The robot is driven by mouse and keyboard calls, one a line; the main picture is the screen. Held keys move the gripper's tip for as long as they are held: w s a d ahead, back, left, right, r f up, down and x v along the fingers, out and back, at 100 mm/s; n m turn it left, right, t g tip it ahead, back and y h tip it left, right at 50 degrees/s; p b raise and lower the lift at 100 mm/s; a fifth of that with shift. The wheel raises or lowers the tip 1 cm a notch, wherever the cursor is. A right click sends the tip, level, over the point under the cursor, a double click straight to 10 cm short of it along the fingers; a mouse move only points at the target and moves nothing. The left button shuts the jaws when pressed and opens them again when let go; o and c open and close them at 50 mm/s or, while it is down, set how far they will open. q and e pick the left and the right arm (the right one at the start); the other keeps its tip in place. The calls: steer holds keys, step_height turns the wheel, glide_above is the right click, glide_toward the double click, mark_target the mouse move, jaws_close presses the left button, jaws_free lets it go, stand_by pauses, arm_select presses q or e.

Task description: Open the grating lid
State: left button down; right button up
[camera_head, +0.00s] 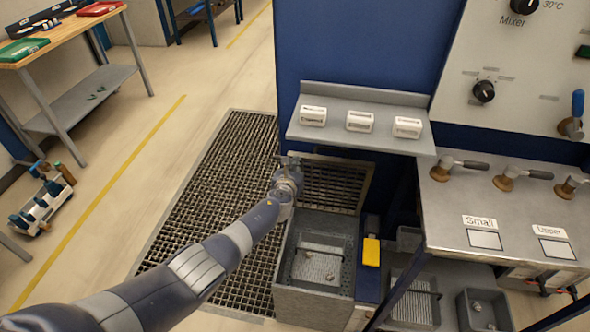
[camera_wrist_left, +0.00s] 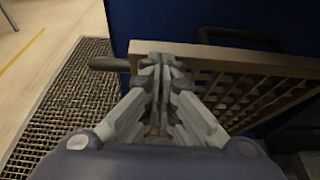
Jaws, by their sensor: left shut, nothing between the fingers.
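The grating lid (camera_head: 338,186) is a brown metal lattice with a light frame, at the back of a grey box (camera_head: 287,297). It looks raised and tilted up; the front of the box is uncovered and shows a grey basin (camera_head: 322,267). In the left wrist view the lid (camera_wrist_left: 258,88) slopes away to the right, and a dark handle (camera_wrist_left: 110,64) sticks out at its left edge. My left gripper (camera_head: 288,165) is shut and empty at the lid's left edge; its fingertips (camera_wrist_left: 160,62) overlap the frame, and I cannot tell whether they touch. My right gripper is out of view.
A shelf with white boxes (camera_head: 360,121) overhangs just behind the lid. A bench with valves (camera_head: 510,179) and a yellow block (camera_head: 371,251) are to the right. A floor grate (camera_head: 205,205) lies left. A wooden table (camera_head: 62,37) stands at far left.

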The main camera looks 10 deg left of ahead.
arm_select(q)
steer(key=shift+r, duration=0.1)
steer(key=v, duration=0.7)
steer(key=shift+s, duration=0.3)
stand_by(0.6)
steer(key=s+a+f+n+g, duration=0.3)
steer(key=s+f+n, duration=0.5)
steer(key=s+f, duration=0.45)
steer(key=s+a+f+n+g, duration=0.35)
steer(key=s+f+n, duration=0.5)
steer(key=f, duration=0.75)
steer(key=s+f+n+g, duration=0.2)
steer(key=s+f+n, duration=0.2)
steer(key=s, duration=0.9)
steer(key=s+a+f+n+g, duration=0.1)
steer(key=s+f+n, duration=0.4)
steer(key=s, duration=0.9)
steer(key=s+a+f+n+g, duration=0.1)
steer(key=s+f+n+g, duration=0.2)
steer(key=s, duration=1.1)
step_height(320, 180, down, 2)
steer(key=n, duration=0.5)
steer(key=shift+s+a+g, duration=0.25)
steer(key=shift+g, duration=0.1)
